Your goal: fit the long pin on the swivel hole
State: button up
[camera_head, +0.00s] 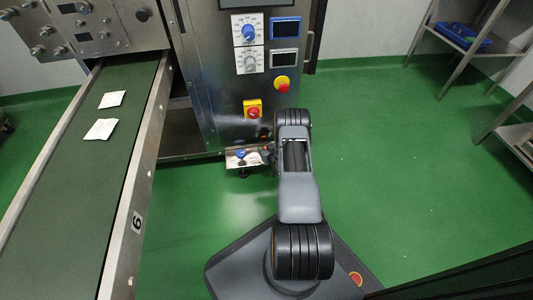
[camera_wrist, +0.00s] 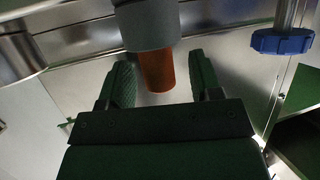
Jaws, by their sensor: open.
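In the wrist view my gripper (camera_wrist: 161,75) is open, with one dark ridged finger on each side of an orange-brown cylinder (camera_wrist: 158,74). The cylinder sticks out below a wider grey round part (camera_wrist: 150,25) and does not appear to touch either finger. I cannot tell whether this cylinder is the long pin. No swivel hole can be made out. In the head view my arm reaches to a small metal shelf (camera_head: 243,163) on the machine front, and my gripper is too small and hidden there to make out.
A blue knob (camera_wrist: 282,42) on a metal rod is at the right in the wrist view, and a shiny metal cylinder (camera_wrist: 20,55) at the left. The conveyor (camera_head: 75,165) with white teabags runs left of my arm. The green floor (camera_head: 400,160) to the right is clear.

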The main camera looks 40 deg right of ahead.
jog(key=shift+w, duration=0.2)
jog(key=shift+c, duration=0.2)
jog(key=c, duration=1)
jog(key=shift+o, duration=0.2)
